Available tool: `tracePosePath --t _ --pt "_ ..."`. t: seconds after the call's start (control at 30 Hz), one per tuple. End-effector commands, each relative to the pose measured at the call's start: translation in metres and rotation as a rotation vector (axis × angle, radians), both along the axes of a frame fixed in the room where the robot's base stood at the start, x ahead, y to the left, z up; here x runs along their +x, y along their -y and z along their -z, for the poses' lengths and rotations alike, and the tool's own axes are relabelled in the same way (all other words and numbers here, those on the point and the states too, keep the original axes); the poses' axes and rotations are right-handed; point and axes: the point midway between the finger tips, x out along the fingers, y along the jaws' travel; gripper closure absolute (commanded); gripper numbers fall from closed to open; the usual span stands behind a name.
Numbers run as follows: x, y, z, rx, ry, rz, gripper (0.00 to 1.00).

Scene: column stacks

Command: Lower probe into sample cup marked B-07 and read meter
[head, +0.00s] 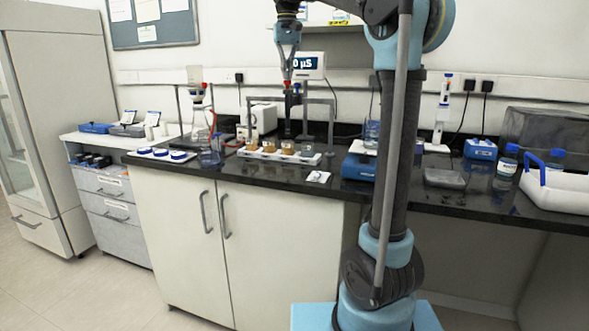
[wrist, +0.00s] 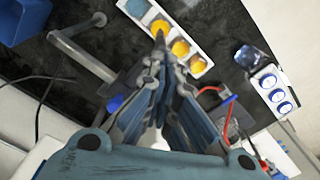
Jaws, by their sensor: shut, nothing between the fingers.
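A white rack (head: 251,154) on the black counter holds several sample cups with amber contents, including one amber cup (head: 287,148). The rack (wrist: 206,62) and three amber cups, one of them the middle cup (wrist: 180,47), also show in the wrist view. I cannot read any cup label, so B-07 cannot be told apart. The meter (head: 309,65) behind shows "0 µS", its left part covered by my arm. My gripper (wrist: 160,42) is shut and empty, its fingers pointing down over the rack area. I cannot clearly make out the probe among the dark upright parts there.
A grey frame (head: 334,122) stands close behind the rack. A flask on a stand (head: 196,92) and blue-lidded dishes (head: 161,152) are to the left. A blue device (head: 358,167) sits to the right. A white tray (head: 560,190) is at the far right.

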Motion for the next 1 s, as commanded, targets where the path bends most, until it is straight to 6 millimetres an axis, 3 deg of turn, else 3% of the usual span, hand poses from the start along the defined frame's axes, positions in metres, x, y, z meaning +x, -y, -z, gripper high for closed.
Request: tracePosePath --t 1.0 --pt "0.000 0.000 0.033 0.000 0.000 -0.001 1.00"
